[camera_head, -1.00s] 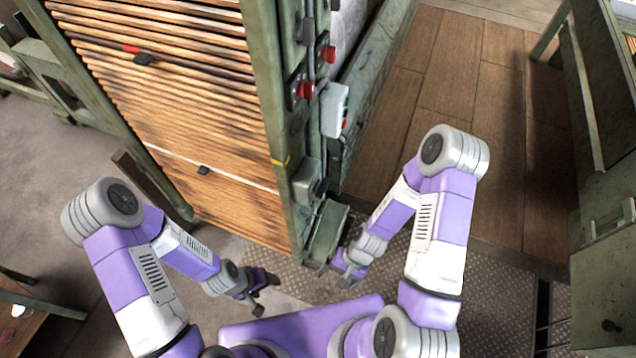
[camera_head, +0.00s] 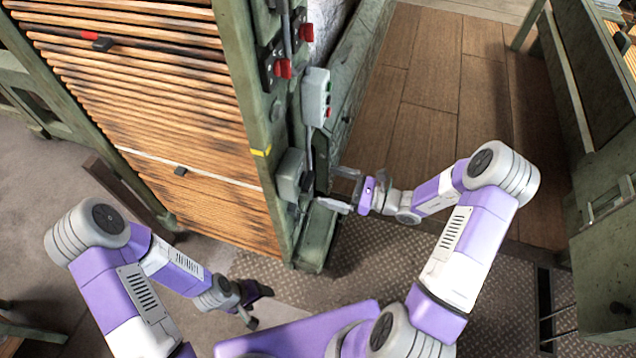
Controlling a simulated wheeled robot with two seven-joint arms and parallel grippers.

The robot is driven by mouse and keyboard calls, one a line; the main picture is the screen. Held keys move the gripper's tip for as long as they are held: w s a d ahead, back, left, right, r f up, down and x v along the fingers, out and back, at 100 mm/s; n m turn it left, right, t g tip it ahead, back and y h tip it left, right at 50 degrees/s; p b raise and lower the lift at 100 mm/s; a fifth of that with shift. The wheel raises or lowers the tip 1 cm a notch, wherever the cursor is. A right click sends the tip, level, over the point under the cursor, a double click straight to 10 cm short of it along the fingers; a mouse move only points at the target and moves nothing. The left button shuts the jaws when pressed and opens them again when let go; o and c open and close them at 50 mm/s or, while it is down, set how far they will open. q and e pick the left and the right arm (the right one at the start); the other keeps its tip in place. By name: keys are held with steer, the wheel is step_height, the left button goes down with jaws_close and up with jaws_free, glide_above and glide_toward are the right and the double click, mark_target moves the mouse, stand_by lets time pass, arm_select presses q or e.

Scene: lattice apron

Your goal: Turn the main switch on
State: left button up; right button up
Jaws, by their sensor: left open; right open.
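The green machine post (camera_head: 245,80) carries several controls, and I cannot tell for sure which is the main switch. A plain grey box (camera_head: 291,174) with a dark part on its right side sits low on the post. Above it is a grey button box (camera_head: 316,97) with green and red buttons. Two red switch handles on dark plates, a lower one (camera_head: 283,69) and an upper one (camera_head: 306,32), are higher up. My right gripper (camera_head: 338,189) is open and empty, its fingers pointing left just right of the plain grey box. My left gripper (camera_head: 257,305) is open and empty, low beside the post's foot.
A slatted wooden panel (camera_head: 150,100) fills the left side of the machine. A green ledge (camera_head: 318,238) juts out at the post's foot. Wooden floor (camera_head: 430,90) lies open to the right, with a green bench or cabinet (camera_head: 605,240) at the far right.

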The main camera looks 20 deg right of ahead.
mark_target(307, 181)
steer(key=shift+b+x, duration=0.3)
steer(key=shift+x, duration=2.05)
steer(key=shift+c, duration=0.3)
